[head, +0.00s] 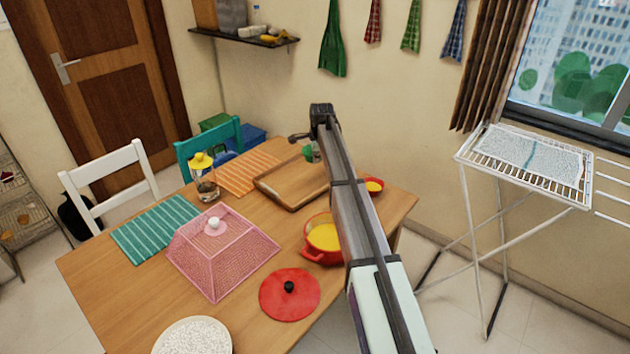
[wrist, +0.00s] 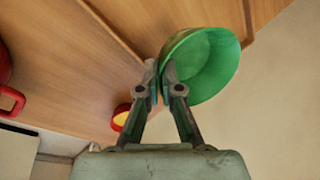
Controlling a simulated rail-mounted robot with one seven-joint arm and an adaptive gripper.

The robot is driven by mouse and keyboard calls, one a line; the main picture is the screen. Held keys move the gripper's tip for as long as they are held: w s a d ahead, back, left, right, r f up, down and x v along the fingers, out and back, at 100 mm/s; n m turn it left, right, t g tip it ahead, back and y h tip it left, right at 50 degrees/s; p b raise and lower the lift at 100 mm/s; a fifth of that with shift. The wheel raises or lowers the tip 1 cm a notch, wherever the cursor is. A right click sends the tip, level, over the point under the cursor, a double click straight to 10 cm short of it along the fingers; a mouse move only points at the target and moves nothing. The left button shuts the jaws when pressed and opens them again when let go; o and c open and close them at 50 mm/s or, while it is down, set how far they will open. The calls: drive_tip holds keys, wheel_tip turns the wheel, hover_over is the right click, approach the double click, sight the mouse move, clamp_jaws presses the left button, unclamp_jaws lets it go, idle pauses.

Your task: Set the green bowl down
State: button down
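The green bowl (wrist: 208,62) is at my gripper (wrist: 159,72) in the wrist view, its hollow inside showing. The two fingers are close together on the bowl's left rim, with the wall between them. In the head view a small part of the green bowl (head: 308,152) shows beyond the wooden tray, mostly hidden by my arm. I cannot tell how high the bowl is above the table (head: 120,285).
The wooden tray (head: 268,190) lies near the bowl. A small red dish with yellow inside (head: 374,186), a red pot (head: 323,255), a red lid (head: 300,300), a pink mesh cover (head: 222,260) and a glass jar (head: 206,187) stand on the table.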

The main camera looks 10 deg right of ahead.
wheel_tip(320, 180, down, 12)
drive_tip(key=shift+r+p, duration=0.1)
drive_tip(key=shift+p, duration=1.05)
drive_tip(key=shift+f, duration=0.25)
drive_tip(key=c, duration=1.6)
unclamp_jaws()
drive_tip(key=shift+r, duration=0.2)
drive_tip(key=b+v, duration=0.2)
drive_tip(key=v, duration=1)
drive_tip(key=shift+b, duration=0.3)
